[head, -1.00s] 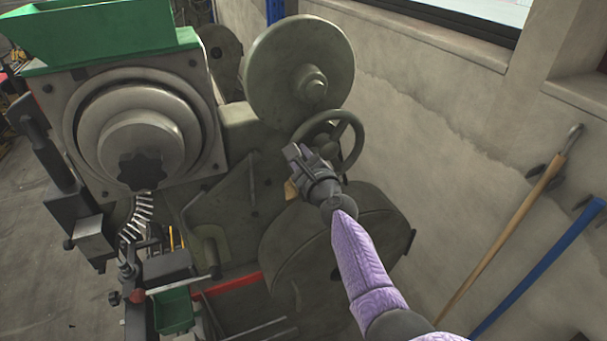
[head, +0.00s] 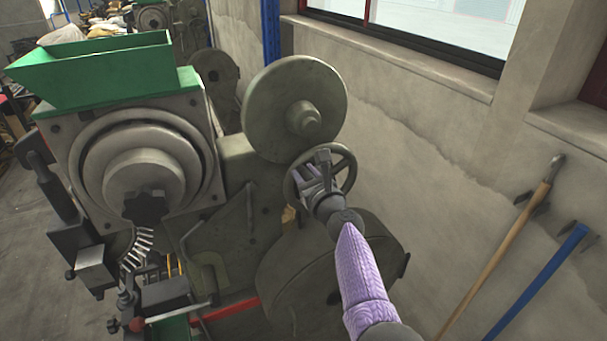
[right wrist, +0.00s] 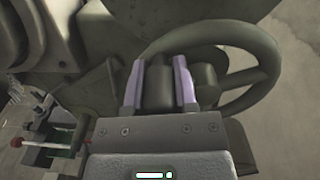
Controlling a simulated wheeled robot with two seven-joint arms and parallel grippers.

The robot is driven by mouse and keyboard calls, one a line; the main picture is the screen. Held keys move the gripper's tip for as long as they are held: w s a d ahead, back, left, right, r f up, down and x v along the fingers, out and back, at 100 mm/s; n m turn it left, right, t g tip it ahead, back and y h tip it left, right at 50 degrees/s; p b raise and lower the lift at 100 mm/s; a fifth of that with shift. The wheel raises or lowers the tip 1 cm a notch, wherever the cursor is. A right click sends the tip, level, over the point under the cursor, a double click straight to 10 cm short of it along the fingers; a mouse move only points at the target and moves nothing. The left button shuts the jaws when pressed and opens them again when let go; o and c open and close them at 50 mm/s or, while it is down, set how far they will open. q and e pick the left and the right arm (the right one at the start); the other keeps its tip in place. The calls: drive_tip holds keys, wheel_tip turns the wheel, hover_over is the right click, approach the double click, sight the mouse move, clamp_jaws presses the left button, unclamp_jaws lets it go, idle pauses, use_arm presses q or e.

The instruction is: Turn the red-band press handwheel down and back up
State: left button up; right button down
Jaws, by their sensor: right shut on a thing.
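The handwheel (head: 352,168) is a dark grey-green spoked ring on the right side of the press, below a large round disc. In the right wrist view its rim (right wrist: 272,62) curves to the right of the fingers. My right gripper (head: 315,177) is at the wheel's near side. In the right wrist view, my right gripper (right wrist: 158,82) is shut on the wheel's dark handle (right wrist: 157,88), which sits between the two purple finger pads. A red strip (head: 226,310) shows low on the press. My left gripper is out of view.
A red-knobbed lever (head: 137,324) sticks out at lower left. A concrete wall with leaning wooden and blue-handled tools (head: 540,280) stands at right.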

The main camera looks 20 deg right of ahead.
idle(0.3)
drive_tip(key=shift+c, duration=2)
unclamp_jaws()
drive_tip(key=shift+d, duration=0.15)
drive_tip(key=shift+s, duration=0.1)
drive_tip(key=shift+s+p, duration=0.25)
drive_tip(key=shift+p, duration=0.05)
drive_tip(key=s+p, duration=0.2)
drive_tip(key=s, duration=0.7)
drive_tip(key=shift+s+d+p, duration=0.15)
drive_tip(key=shift+d+p, duration=0.15)
drive_tip(key=shift+d, duration=0.05)
